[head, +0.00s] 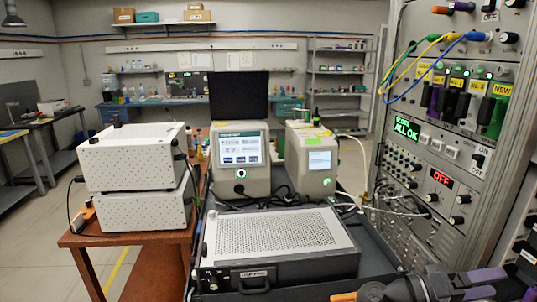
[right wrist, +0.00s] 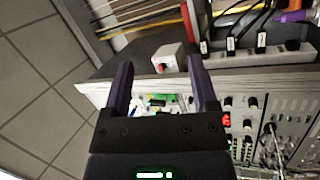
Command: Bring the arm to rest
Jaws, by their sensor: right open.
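My right gripper (head: 488,284) is at the lower right edge of the head view, in front of the tall rack of instruments (head: 425,165). Its dark body and purple fingers show there. In the right wrist view my right gripper (right wrist: 160,64) has its two purple fingers well apart, with nothing held between them. A small light box with a red button (right wrist: 172,58) shows behind the gap, apart from the fingers. My left gripper is not in the head view.
A grey perforated instrument (head: 275,232) lies on the dark cart beside the rack. Two white boxes (head: 133,160) are stacked on the brown table (head: 125,236) at left. Blue, yellow and green cables (head: 402,65) hang from the rack front. Open floor (head: 40,240) lies at far left.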

